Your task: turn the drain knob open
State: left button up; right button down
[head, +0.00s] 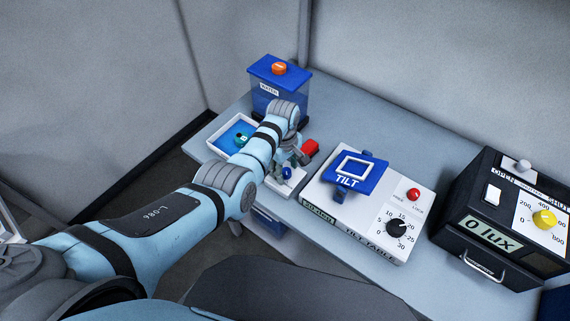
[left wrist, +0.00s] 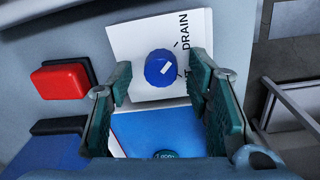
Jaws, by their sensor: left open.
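The drain knob (left wrist: 158,68) is round and blue with a short white mark, on a white plate (left wrist: 126,42) lettered DRAIN in the left wrist view. The mark is slanted; a second word on the plate is mostly hidden by a finger. In the head view the knob (head: 287,173) shows just in front of my left gripper (head: 297,158). My left gripper is open and empty, its green fingers (left wrist: 160,82) on either side of the knob in the left wrist view. I cannot tell whether they touch it. My right gripper is not in view.
A white-rimmed blue tray (head: 214,148) holds a teal round piece (head: 241,138). A red block (head: 310,147) stands beside the gripper. A blue-lidded water tank (head: 295,104) is behind. The tilt table (head: 318,196) and black lux box (head: 462,190) stand to the right.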

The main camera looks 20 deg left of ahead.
aim_at(284, 171)
pick_arm(q)
notch_tip(284, 171, up, 12)
jog(key=shift+s, duration=0.2)
jog(key=shift+a+f, duration=0.1)
jog(key=shift+a, duration=0.05)
